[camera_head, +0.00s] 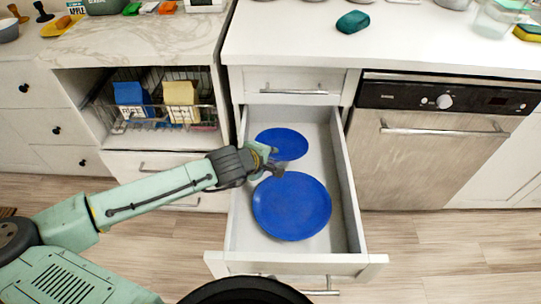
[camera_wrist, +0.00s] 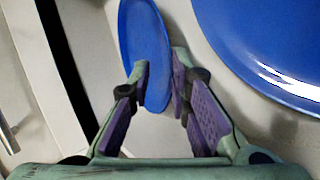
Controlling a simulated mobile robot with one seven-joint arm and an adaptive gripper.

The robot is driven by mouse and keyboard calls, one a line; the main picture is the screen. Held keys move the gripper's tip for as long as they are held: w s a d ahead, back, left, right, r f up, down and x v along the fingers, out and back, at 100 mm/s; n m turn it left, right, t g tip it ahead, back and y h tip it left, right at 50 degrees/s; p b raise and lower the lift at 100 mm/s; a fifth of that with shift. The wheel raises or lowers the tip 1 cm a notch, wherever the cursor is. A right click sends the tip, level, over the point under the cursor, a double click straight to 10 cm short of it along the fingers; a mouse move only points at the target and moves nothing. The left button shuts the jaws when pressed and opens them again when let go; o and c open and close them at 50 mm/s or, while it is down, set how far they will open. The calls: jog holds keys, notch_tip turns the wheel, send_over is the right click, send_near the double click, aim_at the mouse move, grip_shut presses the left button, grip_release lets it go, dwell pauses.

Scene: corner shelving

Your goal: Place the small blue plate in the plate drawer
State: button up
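The small blue plate (camera_head: 284,142) is in the back part of the open drawer (camera_head: 236,232), tilted. In the wrist view the small plate (camera_wrist: 146,40) shows as a narrow oval whose near end lies between my fingertips. My gripper (camera_head: 268,161) is at its lower-left edge. In the wrist view my gripper (camera_wrist: 160,85) has its two purple-padded fingers drawn in on either side of the plate's rim. I cannot tell whether the plate touches the drawer floor.
A larger blue plate (camera_head: 292,206) lies flat in the front of the drawer, also in the wrist view (camera_wrist: 275,40). A dishwasher (camera_head: 435,155) is at the right. A wire rack (camera_head: 150,108) is in the left cabinet. Bare drawer floor shows right of the small plate.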

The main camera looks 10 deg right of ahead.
jog(key=shift+o, duration=0.5)
jog(key=shift+r, duration=0.15)
jog(key=v, duration=1.2)
